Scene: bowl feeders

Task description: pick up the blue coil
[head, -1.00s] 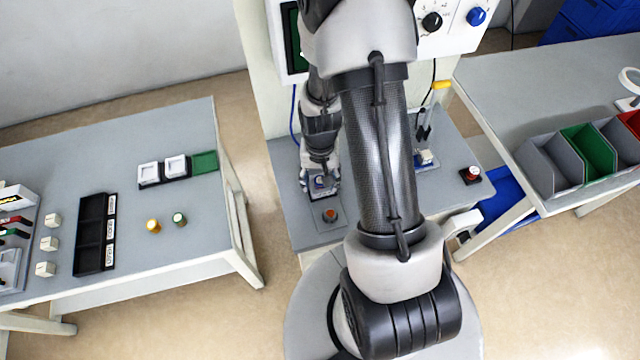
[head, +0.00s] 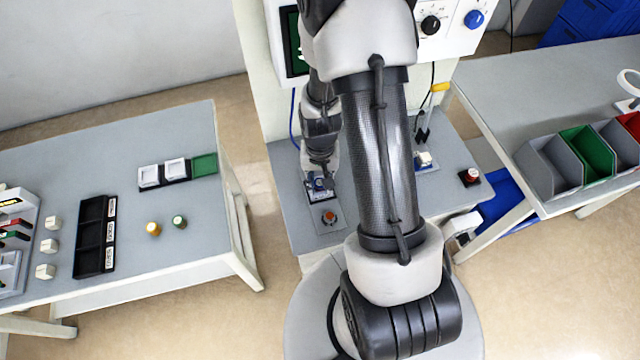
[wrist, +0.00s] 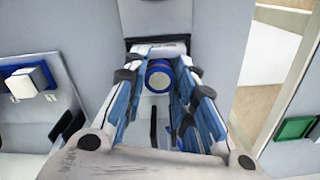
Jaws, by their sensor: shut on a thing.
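The blue coil (wrist: 159,78) is a short blue cylinder with a pale metal end and a brassy band, seen between my fingers in the wrist view. My gripper (wrist: 160,92) is shut on it, with a finger on each side. In the head view my gripper (head: 319,183) is low over the grey bench, left of my forearm, just behind an orange-red knob. The coil is too small and too covered there to make out well. I cannot tell whether the coil still touches what is under it.
The orange-red knob (head: 329,217) stands just in front of my gripper. A red button (head: 470,176) and a white block on a blue base (head: 424,160) are to the right. The left table holds a yellow coil (head: 153,228), a green coil (head: 179,221) and a black tray (head: 82,235).

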